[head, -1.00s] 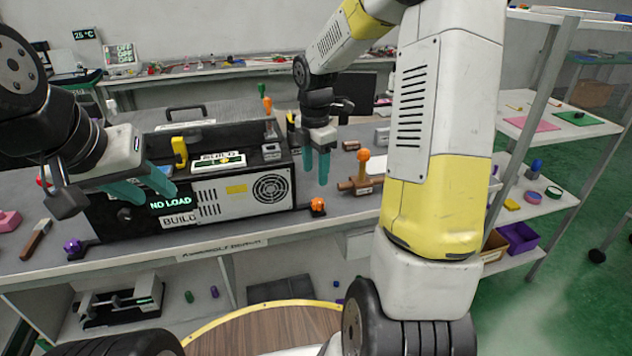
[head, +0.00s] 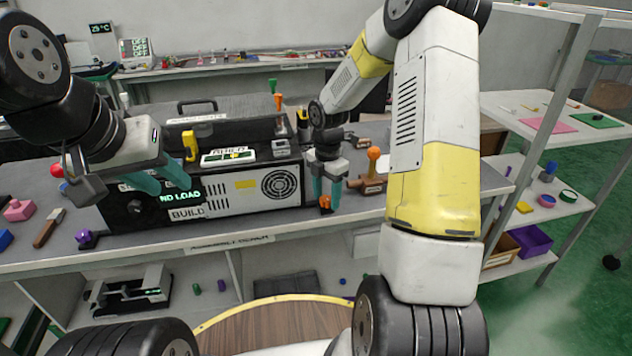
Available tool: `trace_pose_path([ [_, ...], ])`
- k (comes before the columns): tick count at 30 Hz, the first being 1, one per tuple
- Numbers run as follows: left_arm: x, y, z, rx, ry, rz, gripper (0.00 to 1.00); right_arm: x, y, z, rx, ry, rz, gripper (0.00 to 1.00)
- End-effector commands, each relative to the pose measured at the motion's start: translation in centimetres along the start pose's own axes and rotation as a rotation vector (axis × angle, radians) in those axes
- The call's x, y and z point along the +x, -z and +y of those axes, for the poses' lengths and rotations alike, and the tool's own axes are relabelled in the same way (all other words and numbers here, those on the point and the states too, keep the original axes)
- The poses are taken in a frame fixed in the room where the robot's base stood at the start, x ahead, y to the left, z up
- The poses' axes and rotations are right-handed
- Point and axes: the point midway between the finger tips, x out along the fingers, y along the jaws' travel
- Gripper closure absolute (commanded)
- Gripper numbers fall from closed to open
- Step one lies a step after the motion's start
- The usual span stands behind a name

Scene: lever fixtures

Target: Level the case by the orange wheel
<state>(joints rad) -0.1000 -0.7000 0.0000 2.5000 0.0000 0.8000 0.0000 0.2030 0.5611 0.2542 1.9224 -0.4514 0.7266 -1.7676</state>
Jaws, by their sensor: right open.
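The case (head: 225,207) is a long dark box with a grey vented front, a fan grille and labels reading NO LOAD and BUILD. It stands on the bench. The small orange wheel (head: 325,203) sits on a dark foot at the case's front right corner. My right gripper (head: 327,198) points down with its teal fingers open, one on either side of the orange wheel. Whether they touch it I cannot tell. My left gripper (head: 168,184) has its teal fingers apart in front of the case's left end and hides part of it.
A purple knob (head: 83,237) sits at the case's left front corner. An orange-topped lever (head: 373,154) stands on a brown block right of my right gripper. A yellow handle (head: 190,146) and green and orange levers rise behind the case front.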

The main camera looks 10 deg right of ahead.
Motion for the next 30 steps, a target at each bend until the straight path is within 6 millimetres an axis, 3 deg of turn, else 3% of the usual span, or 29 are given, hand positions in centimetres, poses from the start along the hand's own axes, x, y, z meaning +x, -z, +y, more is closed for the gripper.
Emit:
trace_pose_path([
  [4, 0.00, 0.00, 0.00, 0.000, 0.000, 0.000, 0.64, -0.02, 0.00, -0.01, 0.000, 0.000, 0.000, 0.47],
  [12, 0.00, 0.00, 0.00, 0.000, 0.000, 0.000, 0.64, -0.05, -0.01, -0.01, 0.001, 0.000, 0.000, 1.00],
  [23, 0.00, 0.00, 0.00, 0.000, 0.000, 0.000, 0.64, -0.07, 0.00, 0.02, 0.044, -0.001, -0.001, 1.00],
  [30, 0.00, 0.00, 0.00, 0.000, 0.000, 0.000, 0.64, -0.08, 0.00, 0.03, 0.188, -0.001, -0.001, 1.00],
])
